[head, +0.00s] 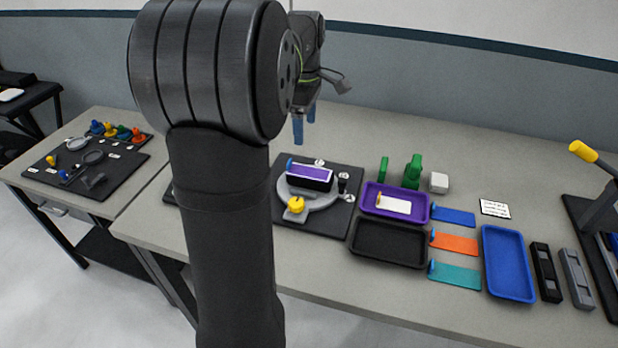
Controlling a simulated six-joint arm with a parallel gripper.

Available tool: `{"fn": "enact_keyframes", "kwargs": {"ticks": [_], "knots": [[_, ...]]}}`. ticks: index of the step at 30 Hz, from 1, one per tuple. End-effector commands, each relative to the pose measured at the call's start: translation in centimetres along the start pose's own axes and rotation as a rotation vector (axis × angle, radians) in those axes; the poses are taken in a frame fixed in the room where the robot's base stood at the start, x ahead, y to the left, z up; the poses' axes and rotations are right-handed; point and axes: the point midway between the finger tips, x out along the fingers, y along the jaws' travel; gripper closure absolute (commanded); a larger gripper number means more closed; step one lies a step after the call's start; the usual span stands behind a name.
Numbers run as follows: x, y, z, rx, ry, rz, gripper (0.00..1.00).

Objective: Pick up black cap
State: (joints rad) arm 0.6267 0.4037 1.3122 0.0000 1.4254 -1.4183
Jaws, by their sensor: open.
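A long black piece (545,272), which looks like the black cap, lies on the right part of the table. It is between the blue tray and a similar grey piece (576,278). My gripper (304,122) has blue fingertips pointing down and is open, with nothing seen between them. It is raised at the back, above and behind the black board (283,221), far to the left of the black piece. My own arm hides part of the table at left.
The board holds a grey ring fixture (322,198) with a purple-topped black block (310,176) and a yellow knob (296,205). Purple (372,211), black (352,252) and blue (486,262) trays stand rightward. A yellow-tipped lever (583,152) rises at far right.

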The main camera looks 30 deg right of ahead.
Motion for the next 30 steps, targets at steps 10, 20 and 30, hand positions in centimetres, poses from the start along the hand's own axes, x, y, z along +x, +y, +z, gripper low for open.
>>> {"fn": "enact_keyframes", "kwargs": {"ticks": [10, 20, 30], "knots": [[7.7, 0.0, 0.1, 0.003, -0.001, -0.004, 0.24], [10.6, 0.1, 0.2, 0.004, 0.0, -0.001, 0.24], [15.0, 0.6, 0.8, 0.004, 0.0, -0.002, 0.24]]}}
